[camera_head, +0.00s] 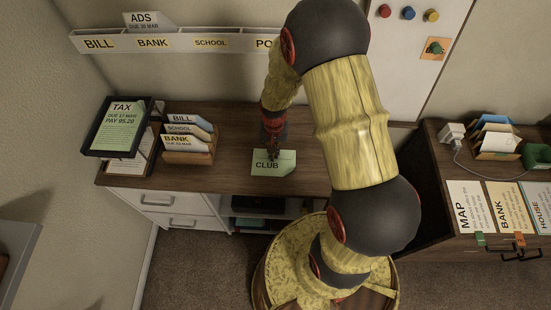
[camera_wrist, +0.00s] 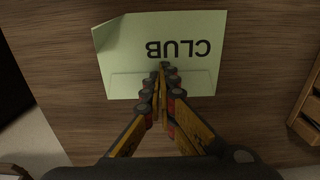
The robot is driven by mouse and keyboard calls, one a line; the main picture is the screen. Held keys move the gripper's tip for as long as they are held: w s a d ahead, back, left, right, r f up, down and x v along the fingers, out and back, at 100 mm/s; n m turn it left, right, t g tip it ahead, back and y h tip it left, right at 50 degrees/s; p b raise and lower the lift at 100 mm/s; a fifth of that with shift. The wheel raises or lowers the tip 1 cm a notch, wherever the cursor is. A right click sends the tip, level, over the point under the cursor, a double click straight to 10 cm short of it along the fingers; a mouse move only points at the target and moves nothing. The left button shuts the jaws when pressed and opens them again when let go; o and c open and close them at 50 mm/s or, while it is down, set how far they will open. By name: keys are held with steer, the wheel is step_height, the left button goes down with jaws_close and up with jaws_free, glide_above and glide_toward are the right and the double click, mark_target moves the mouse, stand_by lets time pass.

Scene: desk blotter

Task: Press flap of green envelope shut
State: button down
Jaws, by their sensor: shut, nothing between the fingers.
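The green envelope (camera_head: 273,162), marked CLUB, lies on the brown wooden desktop. It also shows in the wrist view (camera_wrist: 190,29), upside down, with a crease line across the part nearer my gripper. One of its corners looks slightly lifted or folded in the wrist view. My gripper (camera_head: 273,156) is shut with nothing between its fingers. In the wrist view its fingertips (camera_wrist: 162,67) are over the envelope, just below the word CLUB. I cannot tell whether they touch the paper. The fingers hide part of the crease.
A wooden letter holder (camera_head: 188,154) and stacked trays (camera_head: 117,127) stand left of the envelope. A labelled wall rack (camera_head: 180,42) hangs behind. The desktop beside the envelope is clear.

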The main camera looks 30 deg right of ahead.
step_height(320, 180, up, 8)
steer(key=p, duration=0.5)
steer(key=shift+f, duration=0.2)
steer(key=shift+w, duration=0.1)
stand_by(0.4)
steer(key=s+a+n+g, duration=0.1)
steer(key=s, duration=0.4)
steer(key=s+a+r+n+t, duration=0.2)
steer(key=s+r, duration=0.1)
steer(key=r, duration=0.8)
steer(key=s+a+r+n+t, duration=0.2)
steer(key=s+a+r, duration=0.1)
steer(key=r, duration=0.9)
steer(key=s+a+r+n+t, duration=0.1)
steer(key=s+a+r+t, duration=0.1)
steer(key=r, duration=1)
steer(key=s+a, duration=0.1)
steer(key=s, duration=0.1)
steer(key=shift+s+r+n+t, duration=0.2)
steer(key=shift+s+n+t, duration=0.1)
steer(key=shift+n, duration=0.1)
